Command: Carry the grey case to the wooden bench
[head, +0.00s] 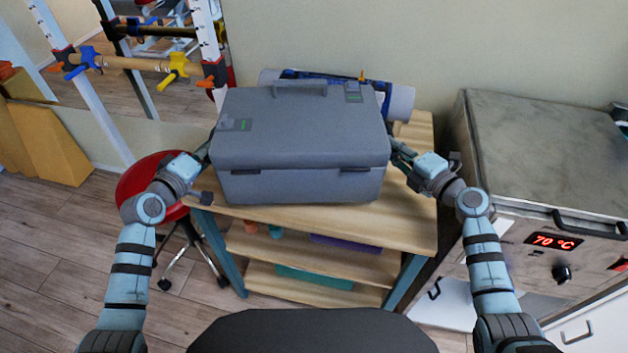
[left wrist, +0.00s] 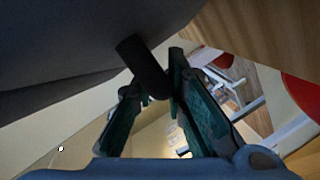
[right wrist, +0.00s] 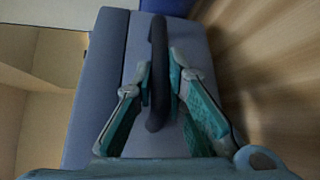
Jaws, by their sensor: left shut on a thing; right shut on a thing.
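The grey case (head: 300,150) is upright and closed over the top of a wooden shelf unit (head: 400,222). I cannot tell whether its base touches the wood. My left gripper (head: 205,155) is shut on the dark handle on the case's left side; this handle also shows in the left wrist view (left wrist: 142,66). My right gripper (head: 398,153) is shut on the opposite side handle, which shows between the fingers in the right wrist view (right wrist: 158,60). The case hides part of the wooden top behind it.
A pale roll with blue items (head: 398,100) lies behind the case by the wall. A metal cabinet (head: 530,130) reading 70 °C stands close on the right. A red stool (head: 140,180) stands at the left. A rack with clamps (head: 130,62) is behind it. Floor is open at left.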

